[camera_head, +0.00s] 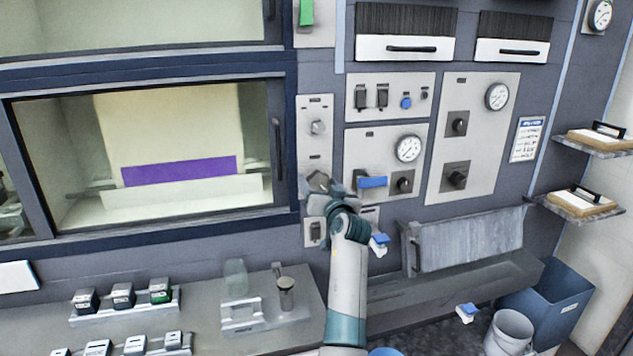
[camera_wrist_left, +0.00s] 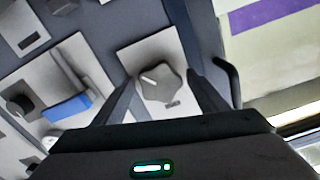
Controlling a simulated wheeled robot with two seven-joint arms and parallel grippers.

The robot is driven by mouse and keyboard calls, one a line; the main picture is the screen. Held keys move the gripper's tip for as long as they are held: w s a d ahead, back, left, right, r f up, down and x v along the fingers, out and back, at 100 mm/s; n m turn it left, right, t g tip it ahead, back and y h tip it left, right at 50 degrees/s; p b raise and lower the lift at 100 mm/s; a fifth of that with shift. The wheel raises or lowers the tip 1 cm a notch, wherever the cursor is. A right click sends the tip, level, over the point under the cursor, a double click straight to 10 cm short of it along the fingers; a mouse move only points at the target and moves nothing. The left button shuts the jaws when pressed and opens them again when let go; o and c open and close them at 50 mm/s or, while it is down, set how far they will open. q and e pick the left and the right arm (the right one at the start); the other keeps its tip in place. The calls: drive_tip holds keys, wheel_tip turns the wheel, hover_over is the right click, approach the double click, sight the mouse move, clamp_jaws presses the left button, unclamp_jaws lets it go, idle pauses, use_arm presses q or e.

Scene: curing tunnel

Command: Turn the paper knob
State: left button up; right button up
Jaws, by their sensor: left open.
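A grey lobed knob with a pale pointer line (camera_wrist_left: 160,82) sits on a light panel plate in the left wrist view. In the head view this knob (camera_head: 318,182) shows partly, just left of my gripper. I cannot read its label, so I cannot confirm that it is the paper knob. My left gripper (camera_head: 336,187) is open at the panel. In the left wrist view its two dark fingers (camera_wrist_left: 160,88) lie on either side of the knob. I cannot tell whether they touch it. My right gripper is not in view.
A blue lever (camera_head: 372,182) is close to the right of the gripper. A dark oven door handle (camera_head: 278,150) stands out to its left. A shelf with a metal cup (camera_head: 286,293) lies below left.

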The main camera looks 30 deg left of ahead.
use_arm(q)
drive_tip(key=shift+d+r, duration=0.1)
drive_tip(key=c, duration=1.1)
drive_tip(key=shift+o, duration=0.2)
drive_tip(key=shift+m, duration=0.3)
drive_tip(key=m, duration=0.2)
drive_tip(key=shift+m+p, duration=0.3)
drive_tip(key=shift+p, duration=0.1)
drive_tip(key=m+p, duration=0.1)
drive_tip(key=m, duration=0.2)
drive_tip(key=shift+m, duration=0.3)
drive_tip(key=m+p, duration=0.3)
drive_tip(key=m, duration=0.2)
drive_tip(key=shift+m+p, duration=0.45)
drive_tip(key=shift+m, duration=0.45)
